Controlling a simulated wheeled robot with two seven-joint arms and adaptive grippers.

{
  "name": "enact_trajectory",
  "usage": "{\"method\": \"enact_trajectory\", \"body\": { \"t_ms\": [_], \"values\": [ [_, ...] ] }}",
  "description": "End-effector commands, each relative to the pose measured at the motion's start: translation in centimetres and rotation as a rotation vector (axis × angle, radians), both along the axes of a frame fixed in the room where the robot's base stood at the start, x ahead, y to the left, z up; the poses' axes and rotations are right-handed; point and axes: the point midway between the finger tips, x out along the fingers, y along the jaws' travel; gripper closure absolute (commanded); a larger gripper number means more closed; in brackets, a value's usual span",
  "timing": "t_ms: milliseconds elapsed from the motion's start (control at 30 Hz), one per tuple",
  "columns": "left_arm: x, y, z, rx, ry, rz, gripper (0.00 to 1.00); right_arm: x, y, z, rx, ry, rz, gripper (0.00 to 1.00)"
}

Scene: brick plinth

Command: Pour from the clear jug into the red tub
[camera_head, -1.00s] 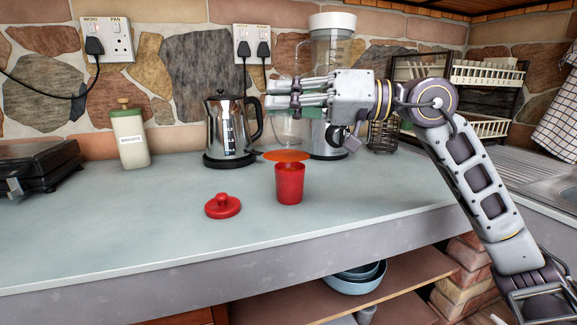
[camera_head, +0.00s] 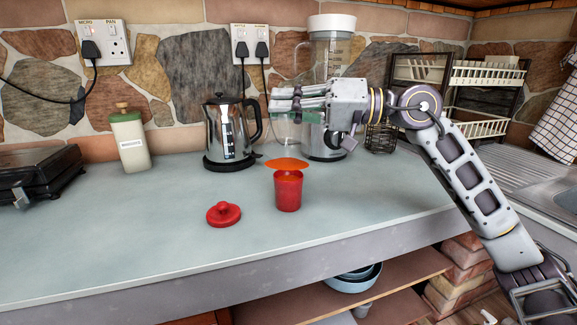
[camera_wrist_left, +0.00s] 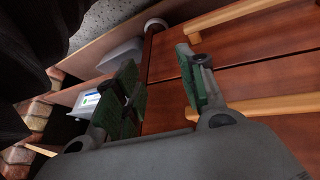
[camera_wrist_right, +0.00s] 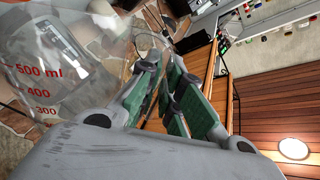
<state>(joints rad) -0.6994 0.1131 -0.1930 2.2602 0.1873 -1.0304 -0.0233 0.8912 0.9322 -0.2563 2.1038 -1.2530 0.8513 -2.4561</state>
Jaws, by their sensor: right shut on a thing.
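The red tub (camera_head: 288,194) stands upright on the counter, its inside showing orange. A flat orange patch (camera_head: 287,164) shows just above its rim; I cannot tell whether that liquid is inside or outside the jug. The clear jug (camera_head: 287,132) is faint above the tub, partly behind my right gripper (camera_head: 272,104). The jug's red volume marks show in the right wrist view (camera_wrist_right: 45,75). My right gripper is shut on the jug; the exact grip is hard to see. My left gripper (camera_wrist_left: 160,92) is open and empty, below counter height near wooden fronts.
A red lid (camera_head: 223,214) lies left of the tub. A steel kettle (camera_head: 227,130) and a blender (camera_head: 331,60) stand behind. A biscuit jar (camera_head: 130,140) and black appliance (camera_head: 35,172) stand left. The front-left counter is clear.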

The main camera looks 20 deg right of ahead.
Motion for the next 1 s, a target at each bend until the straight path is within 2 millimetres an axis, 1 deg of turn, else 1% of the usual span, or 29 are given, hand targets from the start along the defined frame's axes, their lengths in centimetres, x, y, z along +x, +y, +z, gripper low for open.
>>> {"method": "enact_trajectory", "body": {
  "t_ms": [33,400,500,1000],
  "values": [
    [0.1,0.2,1.4,0.013,0.008,-0.007,0.6,0.3,-0.1,0.5,0.008,0.018,0.0,1.0],
    [-0.6,2.0,7.8,0.117,0.099,-0.037,0.6,2.1,-0.9,1.0,0.063,0.144,0.0,1.0],
    [-0.9,2.5,9.2,0.141,0.122,-0.04,0.6,2.4,-1.1,1.0,0.076,0.172,0.0,1.0],
    [-1.0,2.6,9.0,0.145,0.129,-0.04,0.6,2.5,-1.1,0.7,0.078,0.173,0.001,1.0]
  ]
}}
